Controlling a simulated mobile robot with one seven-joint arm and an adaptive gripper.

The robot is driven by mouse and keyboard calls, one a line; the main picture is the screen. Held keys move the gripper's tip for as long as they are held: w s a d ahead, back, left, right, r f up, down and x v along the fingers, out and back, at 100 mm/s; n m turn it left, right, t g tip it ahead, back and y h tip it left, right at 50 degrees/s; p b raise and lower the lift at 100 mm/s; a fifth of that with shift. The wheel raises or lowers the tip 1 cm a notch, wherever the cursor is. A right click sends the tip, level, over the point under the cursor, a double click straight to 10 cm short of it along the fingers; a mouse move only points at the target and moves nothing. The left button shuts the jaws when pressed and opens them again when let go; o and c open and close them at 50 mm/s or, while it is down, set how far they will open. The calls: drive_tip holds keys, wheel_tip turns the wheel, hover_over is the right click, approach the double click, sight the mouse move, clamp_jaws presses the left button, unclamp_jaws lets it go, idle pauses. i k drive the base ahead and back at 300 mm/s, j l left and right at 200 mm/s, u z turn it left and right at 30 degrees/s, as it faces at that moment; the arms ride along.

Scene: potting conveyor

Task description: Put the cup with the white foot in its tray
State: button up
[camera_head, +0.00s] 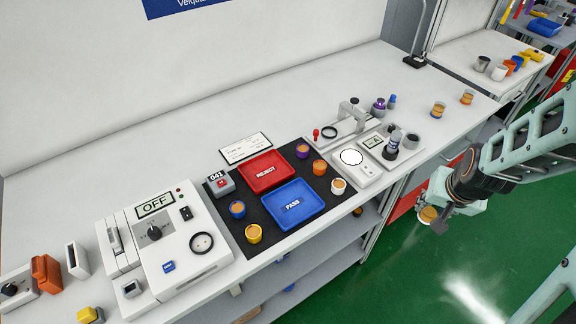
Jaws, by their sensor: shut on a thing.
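My gripper (437,214) is at the right, over the green floor in front of the bench. It is shut on a small cup (428,214) with a tan-orange top. The cup's foot is too small and covered to make out. On the black mat are a red tray (265,170) marked REJECT and a blue tray (293,203) marked PASS, both empty. Cups around them are white (338,187), orange (319,168), purple (302,151), blue (237,210) and yellow (254,234). My gripper is well to the right of both trays.
A scale (354,160) and a clamp stand (350,117) are right of the mat. A control box reading OFF (170,240) is left of it. Two amber cups (438,109) (467,97) stand at the bench's right end. The back of the bench is mostly clear.

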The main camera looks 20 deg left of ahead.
sight(265, 172)
drive_tip(key=u, duration=0.85)
drive_tip(key=i+l+u, duration=0.1)
drive_tip(key=u, duration=0.2)
drive_tip(key=i+l+u, duration=0.1)
drive_tip(key=u, duration=0.2)
drive_tip(key=i+l, duration=0.15)
drive_tip(key=l, duration=0.15)
drive_tip(key=i+l, duration=0.3)
drive_tip(key=l, duration=0.25)
